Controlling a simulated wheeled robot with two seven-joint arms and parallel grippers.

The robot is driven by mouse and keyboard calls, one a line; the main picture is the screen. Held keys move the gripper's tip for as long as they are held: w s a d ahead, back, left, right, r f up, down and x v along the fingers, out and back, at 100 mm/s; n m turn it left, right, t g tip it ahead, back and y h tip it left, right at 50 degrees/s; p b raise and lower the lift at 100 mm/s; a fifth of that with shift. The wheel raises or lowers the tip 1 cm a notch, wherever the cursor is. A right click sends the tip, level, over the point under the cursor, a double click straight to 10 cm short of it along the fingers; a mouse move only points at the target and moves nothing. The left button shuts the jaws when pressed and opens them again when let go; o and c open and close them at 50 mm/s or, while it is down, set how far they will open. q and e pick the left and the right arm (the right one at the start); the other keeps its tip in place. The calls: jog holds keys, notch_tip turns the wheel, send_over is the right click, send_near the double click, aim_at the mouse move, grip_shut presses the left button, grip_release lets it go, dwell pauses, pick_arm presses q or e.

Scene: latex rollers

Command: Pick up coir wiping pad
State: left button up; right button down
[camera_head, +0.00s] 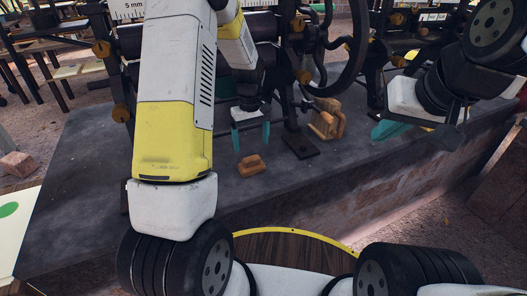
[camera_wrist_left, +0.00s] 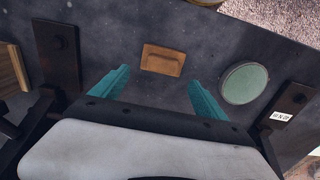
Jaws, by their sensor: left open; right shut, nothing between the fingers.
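A small brown block, which looks like the coir wiping pad (camera_head: 252,165), lies on the dark grey bench top. It also shows in the left wrist view (camera_wrist_left: 162,60), just beyond the fingertips and roughly between their lines. My left gripper (camera_head: 251,140) points down behind the pad in the head view. Its teal fingers are apart, and nothing is between them in the left wrist view (camera_wrist_left: 158,77). My right gripper (camera_head: 390,130) is at the right, over the bench's front edge, shut and empty; its fingers are partly hidden by the wrist.
A wooden object (camera_head: 326,118) stands on the bench right of the pad. The iron roller machine's feet, one a dark plate (camera_head: 300,145), stand close by. A green disc (camera_wrist_left: 244,83) lies right of the pad in the wrist view.

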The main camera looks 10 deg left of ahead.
aim_at(251, 158)
pick_arm(q)
jog(key=f, duration=0.7)
jog(key=shift+s+f, duration=0.25)
jog(key=shift+s, duration=0.1)
jog(key=c, duration=1.5)
